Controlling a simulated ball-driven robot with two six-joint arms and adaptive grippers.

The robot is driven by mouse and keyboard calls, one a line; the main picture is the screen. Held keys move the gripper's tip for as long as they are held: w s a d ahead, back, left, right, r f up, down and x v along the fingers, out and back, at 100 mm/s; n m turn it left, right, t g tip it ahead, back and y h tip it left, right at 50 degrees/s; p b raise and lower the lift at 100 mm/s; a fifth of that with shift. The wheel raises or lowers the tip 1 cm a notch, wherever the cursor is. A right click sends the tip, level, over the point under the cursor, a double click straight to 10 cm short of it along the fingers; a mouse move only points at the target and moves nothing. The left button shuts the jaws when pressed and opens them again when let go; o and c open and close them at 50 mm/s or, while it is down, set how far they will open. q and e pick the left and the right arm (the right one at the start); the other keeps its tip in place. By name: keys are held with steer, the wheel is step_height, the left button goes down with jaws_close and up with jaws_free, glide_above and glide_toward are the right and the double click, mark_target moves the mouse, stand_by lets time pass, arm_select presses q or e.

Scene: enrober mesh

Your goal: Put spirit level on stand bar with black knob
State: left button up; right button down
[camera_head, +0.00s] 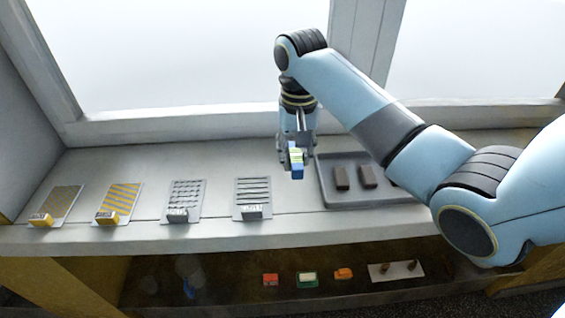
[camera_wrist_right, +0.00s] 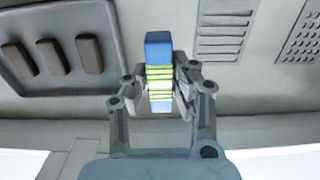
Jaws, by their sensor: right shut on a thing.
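My right gripper (camera_head: 293,150) hangs above the counter, just left of the grey tray. It is shut on a blue block (camera_head: 296,171) with yellow-green bands, which may be the spirit level. In the right wrist view the block (camera_wrist_right: 158,48) stands out between the fingers of the right gripper (camera_wrist_right: 160,85), clear of the counter surface below. I cannot make out a bar with a black knob for certain. A pale plate with two short dark-topped posts (camera_head: 396,272) lies on the lower shelf at right. My left gripper is not in view.
The grey tray (camera_head: 328,196) holds dark brown blocks (camera_head: 342,177). Several patterned plates (camera_head: 253,190) with small blocks at their front edges line the counter to the left. The lower shelf holds a red item (camera_head: 270,280), a green-and-white item (camera_head: 307,279) and an orange item (camera_head: 343,273).

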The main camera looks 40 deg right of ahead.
glide_above(278, 180)
step_height(278, 180, down, 3)
steer(key=shift+s+d+r, duration=0.1)
steer(key=f, duration=0.3)
steer(key=shift+w+f, duration=0.2)
steer(key=shift+f, duration=0.4)
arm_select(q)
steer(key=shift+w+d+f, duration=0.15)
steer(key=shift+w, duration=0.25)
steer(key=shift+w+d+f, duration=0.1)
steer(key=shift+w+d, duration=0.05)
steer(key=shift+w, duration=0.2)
arm_select(e)
steer(key=shift+f+b, duration=0.15)
steer(key=shift+b, duration=0.15)
steer(key=c, duration=1.1)
jaws_free()
